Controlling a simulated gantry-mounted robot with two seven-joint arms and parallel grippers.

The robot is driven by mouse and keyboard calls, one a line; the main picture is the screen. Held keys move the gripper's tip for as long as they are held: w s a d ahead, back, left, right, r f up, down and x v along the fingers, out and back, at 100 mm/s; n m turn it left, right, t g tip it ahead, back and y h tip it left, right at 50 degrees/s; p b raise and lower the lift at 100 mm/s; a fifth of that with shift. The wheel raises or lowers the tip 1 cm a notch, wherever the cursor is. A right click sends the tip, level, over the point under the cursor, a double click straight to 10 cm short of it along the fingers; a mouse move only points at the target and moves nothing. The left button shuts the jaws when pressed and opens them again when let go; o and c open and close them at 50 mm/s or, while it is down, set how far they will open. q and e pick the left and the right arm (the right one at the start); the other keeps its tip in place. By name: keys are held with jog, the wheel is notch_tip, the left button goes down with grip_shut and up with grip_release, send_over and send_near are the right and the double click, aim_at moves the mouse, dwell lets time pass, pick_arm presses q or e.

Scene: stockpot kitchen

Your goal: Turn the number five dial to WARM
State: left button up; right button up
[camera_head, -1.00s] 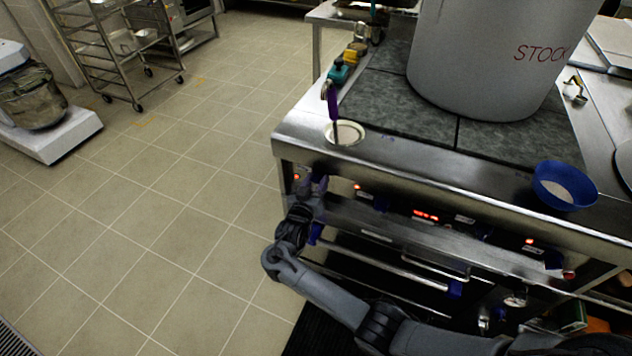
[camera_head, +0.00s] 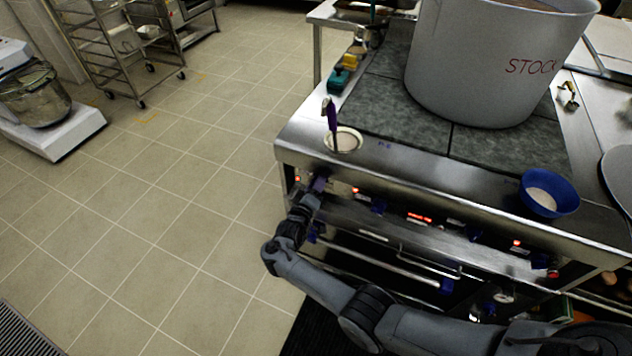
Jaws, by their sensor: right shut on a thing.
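The stove's front panel (camera_head: 400,205) runs below its steel top edge and carries several dark blue dials and small red lights. Red lit digits (camera_head: 419,218) show near its middle, too small to read. My right gripper (camera_head: 319,184) is at the left end of this panel, shut on a dial there. The gripper and wrist hide most of that dial, so its number, its setting and the WARM mark cannot be read. Another blue dial (camera_head: 379,206) sits to the right of it. My left gripper is not in view.
A large stockpot (camera_head: 480,75) stands on the dark hotplates. A small pale dish (camera_head: 343,140) with a purple-handled utensil and a blue bowl (camera_head: 549,193) sit near the front edge. Rails and a handle (camera_head: 385,268) lie below the panel.

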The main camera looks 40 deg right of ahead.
jog(key=shift+w+n, duration=0.1)
jog(key=shift+n, duration=0.9)
jog(key=o, duration=1.1)
jog(key=shift+c, duration=0.2)
jog(key=p+v, duration=0.3)
jog(key=v, duration=0.8)
jog(key=shift+p, duration=0.3)
